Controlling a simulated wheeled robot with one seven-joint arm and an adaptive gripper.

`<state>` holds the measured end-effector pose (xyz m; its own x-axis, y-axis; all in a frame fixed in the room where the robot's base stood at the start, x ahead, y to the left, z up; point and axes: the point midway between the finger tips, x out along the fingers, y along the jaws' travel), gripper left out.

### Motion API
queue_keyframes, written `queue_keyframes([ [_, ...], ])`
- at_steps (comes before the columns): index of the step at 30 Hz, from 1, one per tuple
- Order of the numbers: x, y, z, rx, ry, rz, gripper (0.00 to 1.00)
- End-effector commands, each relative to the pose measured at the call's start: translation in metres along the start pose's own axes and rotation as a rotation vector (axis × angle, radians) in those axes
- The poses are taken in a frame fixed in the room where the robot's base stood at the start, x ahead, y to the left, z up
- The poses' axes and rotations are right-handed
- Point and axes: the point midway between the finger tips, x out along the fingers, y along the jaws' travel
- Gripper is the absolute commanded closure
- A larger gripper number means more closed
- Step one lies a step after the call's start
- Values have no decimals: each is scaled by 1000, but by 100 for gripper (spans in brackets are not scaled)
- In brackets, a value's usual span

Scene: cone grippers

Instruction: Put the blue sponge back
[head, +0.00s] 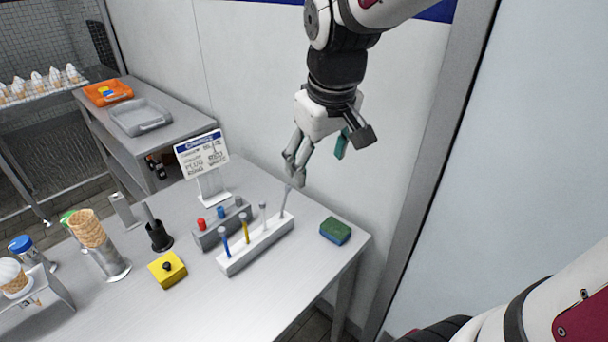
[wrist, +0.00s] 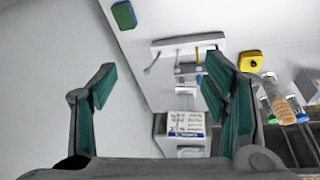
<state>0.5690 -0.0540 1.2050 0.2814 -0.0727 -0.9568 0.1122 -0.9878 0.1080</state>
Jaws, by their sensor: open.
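A sponge (head: 335,231), green on top with blue along its side, lies flat on the table near its right corner. It also shows at the top left of the wrist view (wrist: 124,15). My gripper (head: 320,166) is open and empty, raised above the table's back right side, apart from the sponge. In the wrist view its two teal-padded fingers (wrist: 161,68) are spread wide, with the sponge beyond and to the left of the gap between them.
A white rack (head: 258,245) with several upright sticks stands left of the sponge. A grey block with coloured knobs (head: 220,227), a sign (head: 202,155), a yellow box (head: 167,269) and cones (head: 88,229) stand further left. A wall rises behind the table.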

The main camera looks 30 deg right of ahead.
Motion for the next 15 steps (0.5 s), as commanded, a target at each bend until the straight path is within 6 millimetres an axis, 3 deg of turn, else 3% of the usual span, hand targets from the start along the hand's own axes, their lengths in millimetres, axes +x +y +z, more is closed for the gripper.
queue_keyframes([
  [1,-15,-10,11,12,31,1,31],
  [6,-49,-37,51,72,105,-16,31],
  [12,-66,-57,88,123,166,-44,31],
  [15,-69,-61,97,136,179,-52,31],
])
